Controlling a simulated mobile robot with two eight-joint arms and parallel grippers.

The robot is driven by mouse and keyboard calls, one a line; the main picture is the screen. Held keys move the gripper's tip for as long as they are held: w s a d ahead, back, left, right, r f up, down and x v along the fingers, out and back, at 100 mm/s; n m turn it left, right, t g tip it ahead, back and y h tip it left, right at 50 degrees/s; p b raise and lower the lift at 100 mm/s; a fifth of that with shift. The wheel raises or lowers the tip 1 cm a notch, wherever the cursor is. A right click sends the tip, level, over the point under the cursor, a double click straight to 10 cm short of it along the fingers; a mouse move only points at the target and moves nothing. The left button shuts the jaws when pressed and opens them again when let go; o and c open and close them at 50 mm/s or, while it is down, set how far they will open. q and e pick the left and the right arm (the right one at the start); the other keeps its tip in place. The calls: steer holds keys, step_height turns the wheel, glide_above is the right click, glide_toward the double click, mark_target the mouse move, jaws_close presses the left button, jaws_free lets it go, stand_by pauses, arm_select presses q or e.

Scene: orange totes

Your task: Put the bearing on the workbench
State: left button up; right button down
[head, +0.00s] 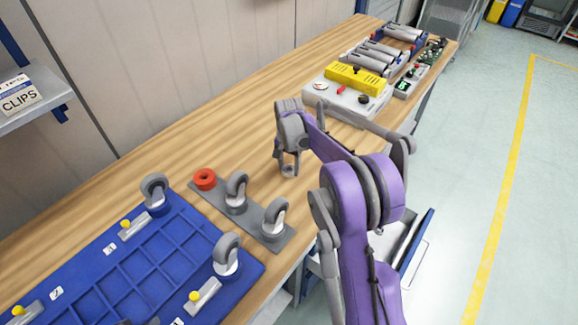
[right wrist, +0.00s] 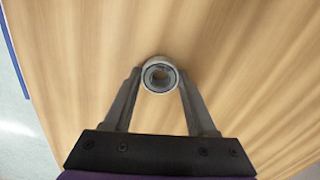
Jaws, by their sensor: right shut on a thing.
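The bearing (right wrist: 159,74) is a small silver ring with a dark inner band. My right gripper (right wrist: 160,80) is shut on it, one finger on each side. In the head view the bearing (head: 288,171) shows small below the right gripper (head: 289,165), over or on the wooden workbench (head: 180,140). Whether it touches the wood I cannot tell. My left gripper is not in view.
A grey plate (head: 262,229) with casters and a red ring (head: 204,179) lies left of the gripper. A blue tray (head: 185,235) is at the front left. A grey box with a yellow top (head: 357,77) stands behind. Bare wood surrounds the gripper.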

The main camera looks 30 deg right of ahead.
mark_target(289, 169)
steer(key=shift+f, duration=0.1)
steer(key=shift+f, duration=0.15)
steer(key=shift+c, duration=1)
jaws_free()
step_height(289, 169, up, 12)
steer(key=s+a+n+t, duration=0.1)
steer(key=s+a+n, duration=0.1)
steer(key=s, duration=0.3)
steer(key=s+a+r+n+t, duration=0.1)
steer(key=s+a+n, duration=0.1)
steer(key=s+a, duration=0.3)
steer(key=s+a+r+n+t, duration=0.1)
steer(key=s+a+n, duration=0.1)
steer(key=s+a, duration=0.1)
steer(key=shift+s+a+r+p, duration=0.1)
steer(key=shift+s+p, duration=0.05)
steer(key=shift+s, duration=0.3)
steer(key=shift+s+a+r+p, duration=0.1)
steer(key=shift+s+p, duration=0.05)
steer(key=shift+s, duration=0.3)
steer(key=s+a+f+n+t, duration=0.1)
steer(key=s+a+f+n, duration=0.1)
steer(key=s, duration=0.4)
steer(key=s+a+f+n+t, duration=0.1)
steer(key=s+a+f+n, duration=0.1)
steer(key=s+f, duration=0.3)
steer(key=shift+s+a+n+t, duration=0.3)
steer(key=shift+s+n, duration=0.4)
steer(key=shift+s, duration=0.25)
